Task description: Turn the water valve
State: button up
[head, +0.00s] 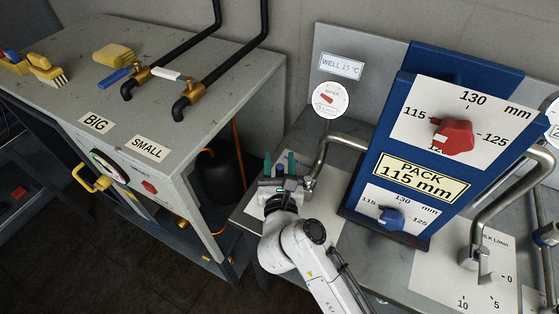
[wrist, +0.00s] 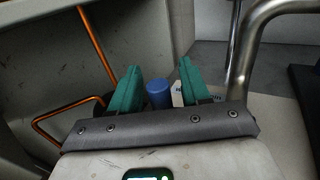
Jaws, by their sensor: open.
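A blue, round-topped piece (wrist: 159,95) shows between my gripper's two green fingers (wrist: 158,70) in the wrist view; it may be the water valve's handle, but its lower part is hidden. A white label (wrist: 178,96) is partly visible beside it. In the head view my gripper (head: 279,162) is open over the left end of the metal bench, beside a bent steel pipe (head: 322,152). The blue piece (head: 279,169) shows there small between the fingers. I cannot tell whether the fingers touch it. A round white dial marked WATER (head: 331,98) is on the panel behind.
A blue board (head: 420,175) with a red knob (head: 453,136) and a blue knob (head: 390,216) stands right of my gripper. A grey cabinet (head: 190,85) with brass valves (head: 188,100) is at left. A dark gap and an orange hose (wrist: 98,48) lie between cabinet and bench.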

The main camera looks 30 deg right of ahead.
jog(key=shift+c, duration=0.2)
grip_shut()
dwell(0.3)
